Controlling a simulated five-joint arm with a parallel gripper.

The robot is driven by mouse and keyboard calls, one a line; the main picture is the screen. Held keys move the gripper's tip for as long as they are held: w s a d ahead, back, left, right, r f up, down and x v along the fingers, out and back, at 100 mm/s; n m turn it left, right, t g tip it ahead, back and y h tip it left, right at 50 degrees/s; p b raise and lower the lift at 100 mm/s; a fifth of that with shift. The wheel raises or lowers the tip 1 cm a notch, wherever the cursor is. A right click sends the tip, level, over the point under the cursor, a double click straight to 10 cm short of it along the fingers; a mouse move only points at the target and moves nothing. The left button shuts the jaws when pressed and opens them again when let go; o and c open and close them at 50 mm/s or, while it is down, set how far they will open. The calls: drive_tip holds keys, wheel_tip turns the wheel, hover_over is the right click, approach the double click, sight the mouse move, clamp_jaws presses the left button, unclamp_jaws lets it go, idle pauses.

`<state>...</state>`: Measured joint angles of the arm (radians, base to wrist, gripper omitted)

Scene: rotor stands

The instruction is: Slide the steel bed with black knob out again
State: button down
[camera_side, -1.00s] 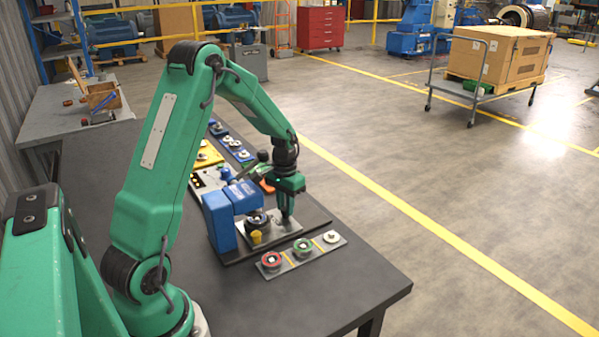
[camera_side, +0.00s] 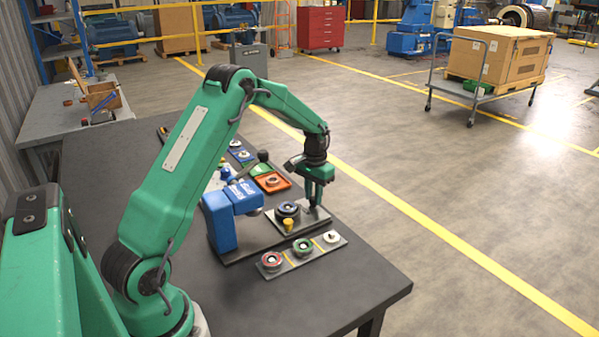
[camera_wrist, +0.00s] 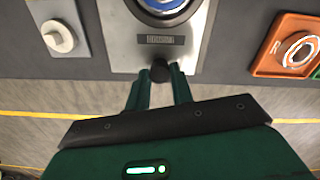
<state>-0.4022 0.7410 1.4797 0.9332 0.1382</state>
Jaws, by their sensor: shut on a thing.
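The steel bed (camera_side: 271,212) is a flat grey plate that stands out in front of the blue press (camera_side: 222,218) in the side view. A dark round rotor (camera_side: 288,209) and a yellow piece (camera_side: 288,225) are on it. In the wrist view the bed (camera_wrist: 196,42) shows a label plate and part of a blue-ringed round part (camera_wrist: 163,5). My gripper (camera_side: 313,205) is at the bed's outer end. In the wrist view my gripper (camera_wrist: 160,82) is shut on the black knob (camera_wrist: 160,70), which is partly hidden between the fingers.
A grey strip with red, green and white round parts (camera_side: 302,246) lies in front of the press. An orange tray (camera_side: 271,182) lies behind the bed. A white knob-like part (camera_wrist: 58,38) shows in the wrist view. The table's right end (camera_side: 370,280) is clear.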

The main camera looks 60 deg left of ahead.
drive_tip(key=shift+w, duration=0.35)
drive_tip(key=c, duration=1.2)
unclamp_jaws()
drive_tip(key=shift+s, duration=0.1)
drive_tip(key=shift+r, duration=0.1)
drive_tip(key=shift+r, duration=3.8)
drive_tip(key=shift+d+r, duration=0.1)
drive_tip(key=shift+r, duration=0.05)
